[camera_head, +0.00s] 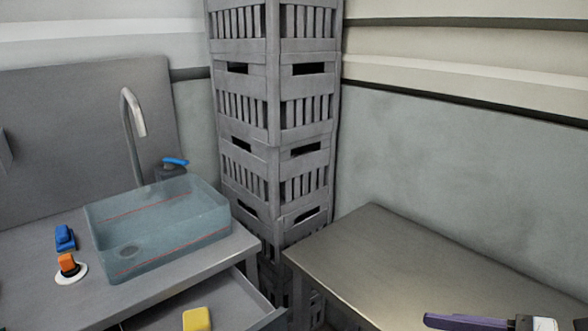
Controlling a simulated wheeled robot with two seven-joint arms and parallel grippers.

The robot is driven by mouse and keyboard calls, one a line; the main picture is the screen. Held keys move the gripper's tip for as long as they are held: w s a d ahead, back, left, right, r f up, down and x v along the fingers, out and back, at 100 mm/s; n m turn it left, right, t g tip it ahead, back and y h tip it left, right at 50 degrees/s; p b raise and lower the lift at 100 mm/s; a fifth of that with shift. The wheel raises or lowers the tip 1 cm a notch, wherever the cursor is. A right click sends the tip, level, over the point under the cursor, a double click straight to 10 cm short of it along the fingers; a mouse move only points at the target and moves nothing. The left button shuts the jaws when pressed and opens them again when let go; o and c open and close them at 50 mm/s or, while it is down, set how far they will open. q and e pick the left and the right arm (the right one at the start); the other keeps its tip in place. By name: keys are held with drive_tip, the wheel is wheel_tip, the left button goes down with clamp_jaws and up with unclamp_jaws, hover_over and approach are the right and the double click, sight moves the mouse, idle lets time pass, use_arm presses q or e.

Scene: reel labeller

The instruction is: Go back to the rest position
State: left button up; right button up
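The task line names no object.
On the left, a counter (150,285) bears a bluish sink (160,225) with a tall tap (133,125), a blue item (65,238) and an orange-topped item (68,265). A drawer (240,300) stands open with a yellow item (197,319). Stacked grey crates (272,100) fill the corner.

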wheel_tip(320, 180, down, 19)
drive_tip(key=d+n+t+h, duration=0.1)
drive_tip(key=d+n+h, duration=0.1)
drive_tip(key=n+h, duration=0.45)
drive_tip(key=s+a+f+n+h, duration=0.1)
drive_tip(key=s+a+f+n, duration=0.1)
drive_tip(key=s+f+n, duration=0.3)
drive_tip(key=s+a+f+n+h, duration=0.1)
drive_tip(key=s+a+f+n, duration=0.2)
drive_tip(key=n, duration=1.1)
wheel_tip(320, 180, down, 6)
drive_tip(key=shift+s+a+r, duration=0.15)
drive_tip(key=shift+s+r, duration=0.05)
drive_tip(key=shift+s, duration=0.95)
